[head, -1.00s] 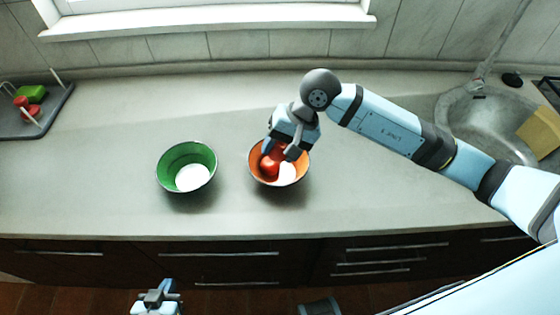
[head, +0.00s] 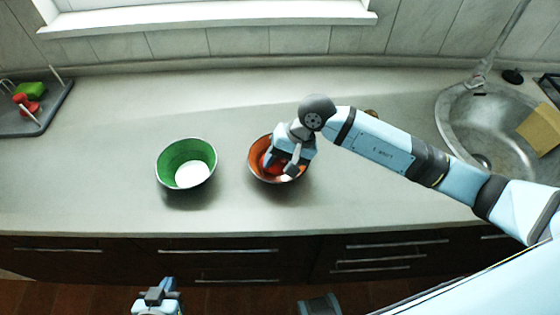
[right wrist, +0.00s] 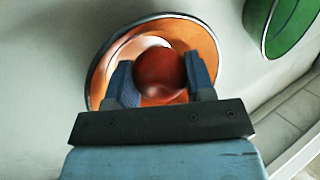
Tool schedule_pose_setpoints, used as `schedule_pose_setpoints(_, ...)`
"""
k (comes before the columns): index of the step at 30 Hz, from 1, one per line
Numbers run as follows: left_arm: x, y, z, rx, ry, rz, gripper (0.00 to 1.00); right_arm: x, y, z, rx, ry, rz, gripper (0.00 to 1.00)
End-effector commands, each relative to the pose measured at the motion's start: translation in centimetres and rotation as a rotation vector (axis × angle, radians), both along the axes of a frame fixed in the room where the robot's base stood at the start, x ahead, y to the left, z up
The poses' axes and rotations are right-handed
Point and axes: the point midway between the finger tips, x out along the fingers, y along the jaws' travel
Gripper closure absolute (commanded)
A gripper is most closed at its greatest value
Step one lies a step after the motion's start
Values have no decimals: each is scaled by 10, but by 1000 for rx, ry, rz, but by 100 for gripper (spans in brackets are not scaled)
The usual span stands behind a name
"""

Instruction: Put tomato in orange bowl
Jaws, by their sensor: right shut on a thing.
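The orange bowl (head: 257,177) stands on the counter, right of the green bowl. The red tomato (right wrist: 160,70) is between the fingers of my right gripper (right wrist: 160,82), which is shut on it. In the right wrist view the orange bowl (right wrist: 101,72) lies behind the tomato, which appears inside its rim. In the head view my right gripper (head: 284,165) is down in the bowl's opening and hides most of the tomato. Whether the tomato touches the bowl's bottom cannot be told. My left gripper (head: 160,288) is low at the bottom edge, apart from the counter; its jaws are unclear.
The green bowl (head: 187,165), with a white inside bottom, stands left of the orange bowl. A grey tray (head: 40,118) with green and red items is at the far left. A sink (head: 480,120) is at the right. The counter between tray and green bowl is clear.

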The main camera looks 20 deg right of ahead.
Motion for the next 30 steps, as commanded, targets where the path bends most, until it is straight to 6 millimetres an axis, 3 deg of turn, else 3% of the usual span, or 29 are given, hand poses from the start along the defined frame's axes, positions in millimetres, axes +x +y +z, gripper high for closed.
schedule_pose_setpoints(10, 1, -1, -6, -8, 11, 5, 100, 0, 0, -6, 0, -1, 0, 75)
schedule_pose_setpoints(11, 1, -2, -6, -8, 11, 5, 100, 0, 0, -6, 0, -1, 0, 44)
schedule_pose_setpoints(12, 1, -2, -6, -9, 10, 5, 100, 0, 0, -6, 0, -1, 0, 40)
schedule_pose_setpoints(20, 2, -2, -3, -10, 7, 5, 100, 0, 0, -4, 0, 0, 0, 40)
schedule_pose_setpoints(26, 3, -1, 20, -3, -13, 1, 100, 0, 0, 13, 2, 2, 0, 40)
schedule_pose_setpoints(30, 2, -1, 3, -1, -10, 1, 100, 1, -17, 34, -2, -8, 0, 40)
